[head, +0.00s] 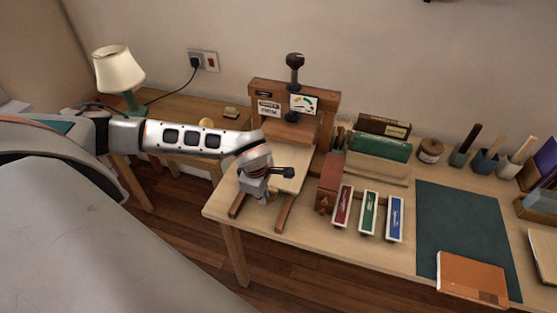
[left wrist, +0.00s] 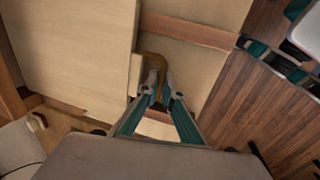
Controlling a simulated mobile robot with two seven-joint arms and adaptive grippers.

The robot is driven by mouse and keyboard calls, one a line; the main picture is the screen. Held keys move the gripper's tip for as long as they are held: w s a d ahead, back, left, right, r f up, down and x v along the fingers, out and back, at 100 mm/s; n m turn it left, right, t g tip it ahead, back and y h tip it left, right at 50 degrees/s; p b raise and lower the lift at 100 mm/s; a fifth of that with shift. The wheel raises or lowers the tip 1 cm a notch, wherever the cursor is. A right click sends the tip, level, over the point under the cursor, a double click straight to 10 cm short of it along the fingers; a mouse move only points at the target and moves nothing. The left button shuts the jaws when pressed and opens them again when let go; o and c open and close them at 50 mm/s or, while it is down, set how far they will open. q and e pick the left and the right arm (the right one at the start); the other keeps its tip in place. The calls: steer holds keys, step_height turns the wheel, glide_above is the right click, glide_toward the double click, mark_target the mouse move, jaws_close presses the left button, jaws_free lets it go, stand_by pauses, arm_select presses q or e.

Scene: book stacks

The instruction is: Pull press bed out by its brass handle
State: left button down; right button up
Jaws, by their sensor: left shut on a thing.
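The wooden book press (head: 290,115) stands on the table against the wall, with a dark knob on top. Its pale press bed (head: 288,178) lies flat in front of it, over dark wooden rails (head: 284,212). The bed fills the upper left of the left wrist view (left wrist: 70,50). My left gripper (head: 268,197) is at the bed's front edge. In the left wrist view its fingers (left wrist: 160,98) are closed on the curved brass handle (left wrist: 157,60). The handle is mostly hidden by my gripper in the head view. My right gripper is in neither view.
Red, green and blue narrow blocks (head: 369,214) stand right of the press, beside a reddish-brown block (head: 328,183). A dark mat (head: 455,225) and an orange book (head: 472,278) lie further right. A lamp (head: 119,75) stands on the side table at left. Wooden floor is open in front.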

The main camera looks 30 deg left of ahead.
arm_select(q)
steer(key=shift+s+d, duration=0.25)
steer(key=shift+s, duration=0.75)
steer(key=shift+s+d, duration=0.2)
steer(key=shift+s, duration=0.85)
steer(key=shift+s+d, duration=0.25)
steer(key=shift+s, duration=0.75)
steer(key=shift+s+d, duration=0.2)
steer(key=shift+s, duration=0.55)
steer(key=shift+s+d, duration=0.15)
steer(key=shift+s, duration=0.6)
steer(key=c, duration=2.4)
jaws_free()
steer(key=shift+o, duration=0.2)
steer(key=shift+w, duration=0.1)
step_height(320, 180, up, 8)
